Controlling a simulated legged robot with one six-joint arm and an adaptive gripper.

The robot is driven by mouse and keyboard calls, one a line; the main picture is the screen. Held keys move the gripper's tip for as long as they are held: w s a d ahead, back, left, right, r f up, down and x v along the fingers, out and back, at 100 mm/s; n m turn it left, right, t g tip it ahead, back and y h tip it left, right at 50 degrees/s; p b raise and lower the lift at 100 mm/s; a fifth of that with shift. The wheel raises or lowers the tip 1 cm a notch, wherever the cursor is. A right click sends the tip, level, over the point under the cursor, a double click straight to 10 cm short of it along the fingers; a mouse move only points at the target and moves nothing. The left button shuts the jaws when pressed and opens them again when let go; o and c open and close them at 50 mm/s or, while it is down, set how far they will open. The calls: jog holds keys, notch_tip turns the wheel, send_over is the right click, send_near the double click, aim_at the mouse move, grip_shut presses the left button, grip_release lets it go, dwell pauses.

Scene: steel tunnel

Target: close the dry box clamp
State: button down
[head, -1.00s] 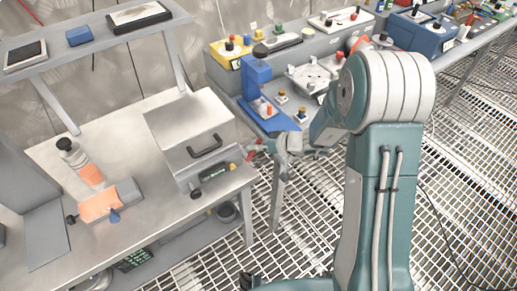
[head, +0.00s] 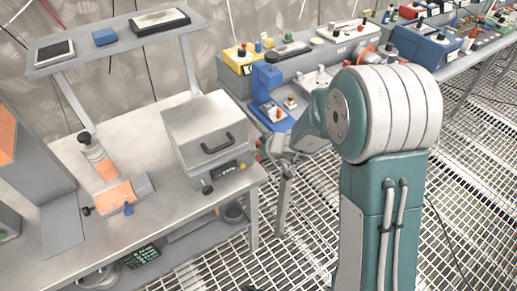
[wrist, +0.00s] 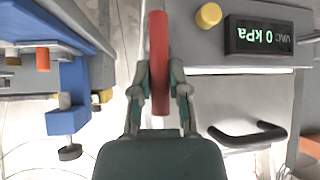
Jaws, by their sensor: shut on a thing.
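The dry box (head: 205,125) is a steel box with a dark handle on the left bench in the head view. Its vacuum display (wrist: 258,36) reads 0 kPa, upside down in the wrist view, beside a yellow knob (wrist: 208,15). The clamp's red lever (wrist: 158,45) runs lengthwise between my fingers in the wrist view. My gripper (wrist: 160,82) is shut on this lever. In the head view my gripper (head: 268,152) is at the box's right side, small and partly hidden by my arm. The clamp's latch end is not clear.
A blue stand (head: 268,85) and a yellow box (head: 237,60) are on the back bench close to my gripper. The blue stand also shows at the left of the wrist view (wrist: 68,100). Grating floor lies right.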

jog(key=shift+s+f, duration=0.15)
jog(key=shift+f, duration=0.1)
jog(key=c, duration=0.6)
grip_release()
jog(key=shift+r, duration=0.1)
jog(key=shift+r, duration=0.1)
jog(key=v, duration=1.1)
jog(key=shift+r, duration=0.2)
jog(key=shift+s+d, duration=0.1)
